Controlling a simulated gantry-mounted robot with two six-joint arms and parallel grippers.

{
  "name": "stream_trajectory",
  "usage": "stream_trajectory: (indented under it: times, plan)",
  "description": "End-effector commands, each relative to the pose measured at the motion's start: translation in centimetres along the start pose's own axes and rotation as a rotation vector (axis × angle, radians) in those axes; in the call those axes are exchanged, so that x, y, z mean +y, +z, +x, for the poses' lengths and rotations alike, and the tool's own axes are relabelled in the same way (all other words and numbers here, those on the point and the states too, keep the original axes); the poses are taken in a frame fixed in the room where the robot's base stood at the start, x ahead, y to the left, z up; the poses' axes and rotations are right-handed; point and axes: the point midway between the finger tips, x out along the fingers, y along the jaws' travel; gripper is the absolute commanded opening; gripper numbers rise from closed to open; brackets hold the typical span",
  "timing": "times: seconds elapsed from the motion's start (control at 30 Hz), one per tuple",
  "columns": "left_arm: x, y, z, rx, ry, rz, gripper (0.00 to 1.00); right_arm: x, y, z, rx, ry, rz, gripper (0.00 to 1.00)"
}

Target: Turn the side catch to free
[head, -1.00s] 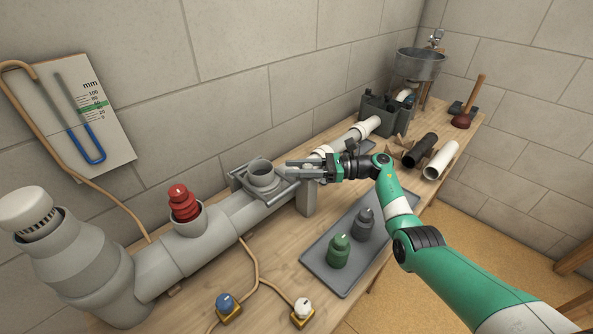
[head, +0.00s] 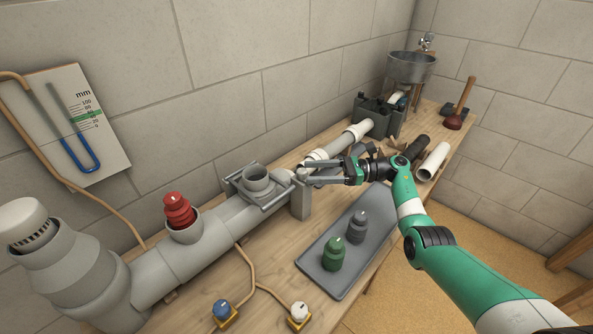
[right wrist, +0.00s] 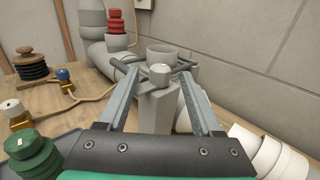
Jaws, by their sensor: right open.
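A grey frame with side bars (head: 272,203) surrounds the open upright port (head: 257,178) on the big grey pipe. At the frame's near end, a grey block (right wrist: 158,108) with a pale round knob (right wrist: 160,73) on top shows in the right wrist view; this looks like the side catch. My right gripper (head: 306,172) is open, with its two fingers apart on either side of the knob in the wrist view. Nothing is held between them, and I cannot tell whether either finger touches the knob. My left gripper is not in view.
A red ribbed plug (head: 179,211) sits in the pipe's other port. A grey tray (head: 343,262) holds a green plug (head: 333,254) and a dark grey plug (head: 357,228). Blue and white knobs stand at the bench front. A block wall (head: 230,90) runs close behind the pipe.

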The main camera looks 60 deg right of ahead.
Motion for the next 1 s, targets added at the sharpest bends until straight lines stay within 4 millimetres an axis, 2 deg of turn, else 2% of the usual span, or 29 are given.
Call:
stream_trajectory:
  times: [0.03, 0.1, 0.3, 0.87, 0.97, 1.0]
  plan:
    - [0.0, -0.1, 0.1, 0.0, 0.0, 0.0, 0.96, -0.1, 0.1, -1.3, 0.0, -0.004, 0.001, 0.67]
    - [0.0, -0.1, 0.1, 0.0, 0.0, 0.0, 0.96, -0.1, 0.0, -2.7, 0.0, -0.003, 0.0, 0.67]
    - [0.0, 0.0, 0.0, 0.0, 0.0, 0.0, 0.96, 0.0, 0.0, -4.7, 0.0, 0.0, 0.0, 0.67]
    - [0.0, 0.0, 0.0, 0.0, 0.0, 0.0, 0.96, 0.0, 0.0, -4.8, 0.0, 0.001, 0.0, 0.67]
    - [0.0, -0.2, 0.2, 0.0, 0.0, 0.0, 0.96, -0.2, 1.0, -4.1, -0.016, -0.007, -0.005, 0.67]
    - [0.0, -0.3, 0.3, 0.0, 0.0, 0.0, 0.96, -0.6, 2.0, -3.4, -0.035, -0.017, -0.01, 0.67]
